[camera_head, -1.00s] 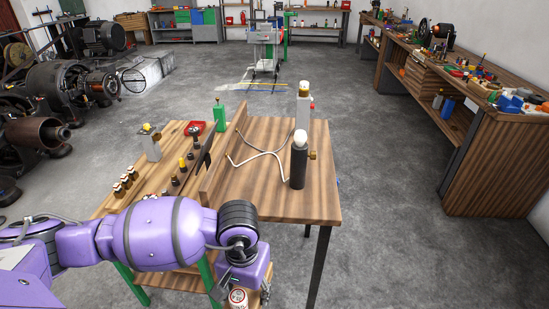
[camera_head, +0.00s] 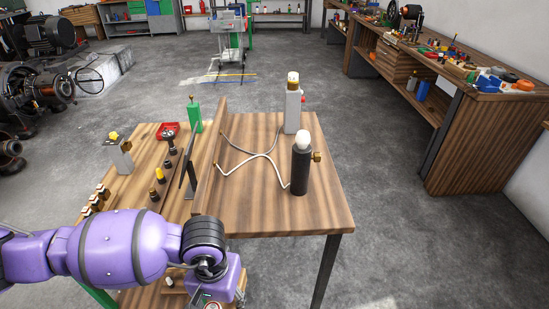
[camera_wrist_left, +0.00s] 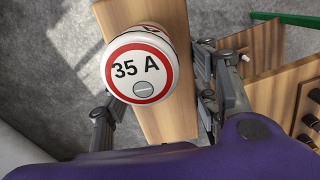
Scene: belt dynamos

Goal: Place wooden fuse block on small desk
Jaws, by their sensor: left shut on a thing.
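The wooden fuse block (camera_wrist_left: 168,118) is a light wooden board with a round white fuse (camera_wrist_left: 140,68) on it, marked 35 A with a red ring. In the left wrist view my left gripper (camera_wrist_left: 158,100) is shut on this block, with fingers on both sides. In the head view my left gripper (camera_head: 214,296) is at the bottom edge, in front of the small desk (camera_head: 255,205), and the block is mostly hidden there. The small desk has a wooden top and dark legs. My right gripper is not in view.
A black post (camera_head: 300,168) with a white knob and a grey post (camera_head: 292,112) stand on the desk, with pale cables (camera_head: 250,157). An upright board (camera_head: 207,172) divides it from a cluttered left worktop (camera_head: 140,180). The desk's front part is clear.

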